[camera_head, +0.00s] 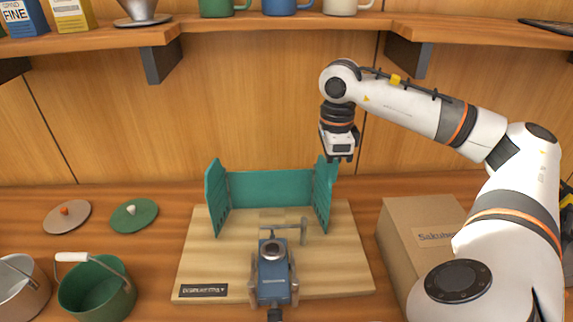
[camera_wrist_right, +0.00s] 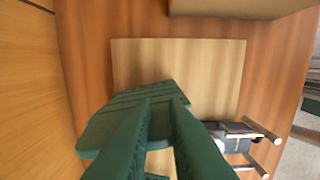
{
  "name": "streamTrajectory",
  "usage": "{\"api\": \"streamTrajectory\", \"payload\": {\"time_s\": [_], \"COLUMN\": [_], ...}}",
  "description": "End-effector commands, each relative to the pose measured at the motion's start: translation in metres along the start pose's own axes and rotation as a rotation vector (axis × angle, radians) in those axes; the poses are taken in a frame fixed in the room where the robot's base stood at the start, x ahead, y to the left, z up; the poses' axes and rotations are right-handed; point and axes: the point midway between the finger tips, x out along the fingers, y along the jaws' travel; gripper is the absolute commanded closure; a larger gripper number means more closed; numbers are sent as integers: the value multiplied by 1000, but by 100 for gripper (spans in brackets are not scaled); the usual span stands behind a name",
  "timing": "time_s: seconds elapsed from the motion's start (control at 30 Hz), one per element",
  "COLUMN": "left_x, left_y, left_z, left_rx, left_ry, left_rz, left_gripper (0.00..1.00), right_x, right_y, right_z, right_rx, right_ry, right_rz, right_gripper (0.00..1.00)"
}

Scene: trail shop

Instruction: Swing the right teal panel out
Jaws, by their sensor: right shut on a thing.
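The teal windscreen stands on a light wooden board (camera_head: 340,270), with a back panel (camera_head: 270,188), a left teal panel (camera_head: 216,197) and a right teal panel (camera_head: 323,195). Both side panels angle forward from the back panel. My right gripper (camera_head: 341,158) points down at the top of the right panel and is shut on it. The right panel also shows in the right wrist view (camera_wrist_right: 105,130), with slots along it. A blue camp stove (camera_head: 272,277) stands on the board in front of the windscreen. My left gripper is not in view.
A cardboard box (camera_head: 410,217) stands right of the board, near my right arm. A green pot (camera_head: 95,290), a grey pot (camera_head: 22,285) and two lids are at the left. A shelf with mugs (camera_head: 285,6) hangs above.

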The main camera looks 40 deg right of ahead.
Motion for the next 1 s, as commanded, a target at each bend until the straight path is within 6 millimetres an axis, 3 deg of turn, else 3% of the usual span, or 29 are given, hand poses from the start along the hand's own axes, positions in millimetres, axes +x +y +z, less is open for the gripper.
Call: {"api": "streamTrajectory", "payload": {"time_s": [0.07,0.1,0.3,0.67,1.0], "left_x": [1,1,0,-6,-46], "left_y": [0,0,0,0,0], "left_z": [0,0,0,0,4], "left_rx": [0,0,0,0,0], "left_ry": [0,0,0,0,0], "left_rz": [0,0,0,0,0], "left_gripper": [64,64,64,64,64], "right_x": [0,-1,-1,-7,-55], "right_y": [1,1,1,0,0], "right_z": [2,1,1,1,1], "right_rx": [1,1,0,-1,-1], "right_ry": [2,3,3,3,2], "right_rz": [3,3,2,2,1], "right_gripper": [100,81,51,51,51]}}
